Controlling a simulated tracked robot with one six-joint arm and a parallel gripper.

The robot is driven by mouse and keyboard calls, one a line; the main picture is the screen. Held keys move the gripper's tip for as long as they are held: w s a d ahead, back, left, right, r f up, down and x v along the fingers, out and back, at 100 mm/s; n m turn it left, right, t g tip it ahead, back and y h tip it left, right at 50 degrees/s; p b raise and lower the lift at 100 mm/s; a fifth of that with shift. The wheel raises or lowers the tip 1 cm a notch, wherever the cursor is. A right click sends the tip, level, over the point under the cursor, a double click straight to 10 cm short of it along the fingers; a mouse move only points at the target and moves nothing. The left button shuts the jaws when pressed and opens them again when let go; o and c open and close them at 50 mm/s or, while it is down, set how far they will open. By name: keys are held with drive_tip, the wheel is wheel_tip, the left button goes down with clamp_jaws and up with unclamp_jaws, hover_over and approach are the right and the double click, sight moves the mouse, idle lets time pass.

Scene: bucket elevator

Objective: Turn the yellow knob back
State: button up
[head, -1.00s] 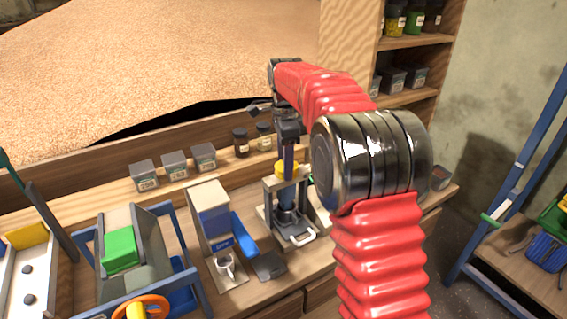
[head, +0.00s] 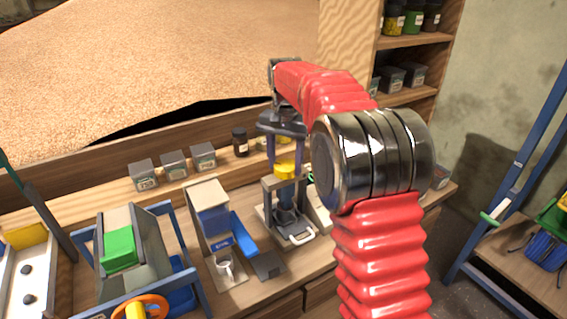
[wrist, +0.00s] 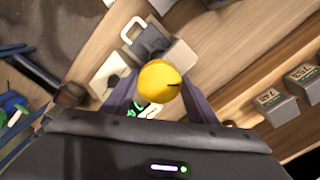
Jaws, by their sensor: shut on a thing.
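The yellow knob (head: 285,171) sits on top of a small grey press-like stand (head: 268,203) on the bench. In the wrist view the round yellow knob (wrist: 158,82) shows from above, with a dark mark on its right side. My gripper (head: 286,163) points down over the stand, its two purple fingers on either side of the knob. In the wrist view the fingers of my gripper (wrist: 160,90) close on the knob from left and right. The stand's lower parts are partly hidden under the knob in the wrist view.
To the left stand a dispenser (head: 208,205) with a white cup (head: 225,266), and a blue-framed machine with a green block (head: 119,248). Several labelled boxes and a dark jar (head: 240,142) line the back of the bench. A blue-framed rack (head: 520,170) stands at the right.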

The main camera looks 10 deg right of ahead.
drive_tip(key=n, duration=0.7)
drive_tip(key=shift+s+d+f, duration=0.1)
drive_tip(key=shift+s+d, duration=0.05)
drive_tip(key=shift+d, duration=0.05)
drive_tip(key=n, duration=0.6)
drive_tip(key=shift+n, duration=0.4)
drive_tip(key=n, duration=0.6)
drive_tip(key=shift+d, duration=0.1)
drive_tip(key=n, duration=0.7)
drive_tip(key=shift+w, duration=0.2)
drive_tip(key=o, duration=1.1)
drive_tip(key=shift+c, duration=0.2)
drive_tip(key=shift+w+r, duration=0.1)
drive_tip(key=shift+r, duration=0.1)
